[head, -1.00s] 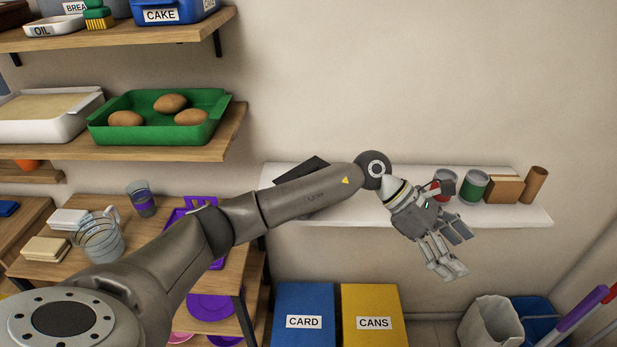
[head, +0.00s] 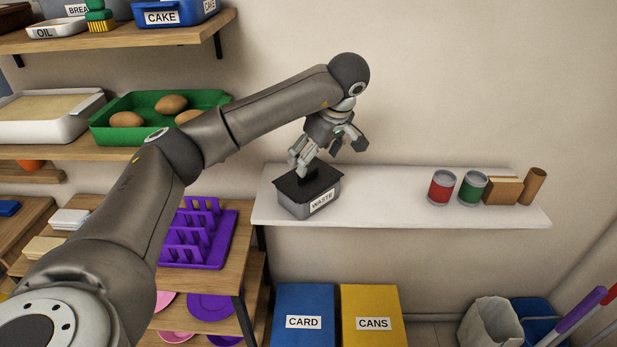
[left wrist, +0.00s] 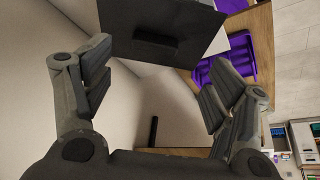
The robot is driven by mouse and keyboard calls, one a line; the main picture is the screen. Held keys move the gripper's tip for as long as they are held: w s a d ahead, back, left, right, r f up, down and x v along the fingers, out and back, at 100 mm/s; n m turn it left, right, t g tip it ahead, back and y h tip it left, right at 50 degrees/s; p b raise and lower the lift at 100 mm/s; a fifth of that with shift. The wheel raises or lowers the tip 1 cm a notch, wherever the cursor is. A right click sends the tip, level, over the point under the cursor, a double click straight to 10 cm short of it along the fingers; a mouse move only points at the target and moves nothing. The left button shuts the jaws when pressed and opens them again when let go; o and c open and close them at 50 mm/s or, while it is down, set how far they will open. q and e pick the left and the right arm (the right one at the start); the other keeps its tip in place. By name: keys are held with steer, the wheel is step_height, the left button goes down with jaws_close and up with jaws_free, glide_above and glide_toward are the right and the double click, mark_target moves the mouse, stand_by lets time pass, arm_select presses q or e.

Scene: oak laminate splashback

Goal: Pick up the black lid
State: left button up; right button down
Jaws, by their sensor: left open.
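The black lid (head: 298,188) sits on top of a grey bin labelled WASTE (head: 322,203), at the left end of the white shelf. A raised black handle (head: 309,173) stands on the lid. My left gripper (head: 322,160) is open just above the lid, with its fingers pointing down near the handle; whether they touch it I cannot tell. In the left wrist view the lid (left wrist: 192,28) and its handle (left wrist: 143,38) show at the top, beyond the empty open fingers (left wrist: 152,95). My right gripper is not in view.
The white shelf (head: 390,200) is clear in the middle. The CARD bin (head: 304,295) and CANS bin (head: 371,295) stand below. A purple rack (head: 195,250) is at the left.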

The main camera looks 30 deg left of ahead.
mark_target(309, 172)
arm_select(q)
steer(key=shift+w+a+f, duration=0.1)
steer(key=shift+a+f, duration=0.2)
steer(key=shift+f, duration=0.3)
steer(key=shift+a+f+p, duration=0.1)
steer(key=shift+f+p, duration=0.05)
steer(key=shift+p, duration=0.25)
steer(key=p+x, duration=0.1)
steer(key=x, duration=0.1)
steer(key=p+x, duration=0.1)
steer(key=x, duration=0.1)
steer(key=shift+w, duration=0.45)
steer(key=shift+a+f, duration=0.15)
steer(key=shift+f, duration=0.2)
steer(key=shift+c, duration=0.4)
steer(key=c, duration=1)
steer(key=shift+o, duration=0.2)
steer(key=shift+r, duration=0.1)
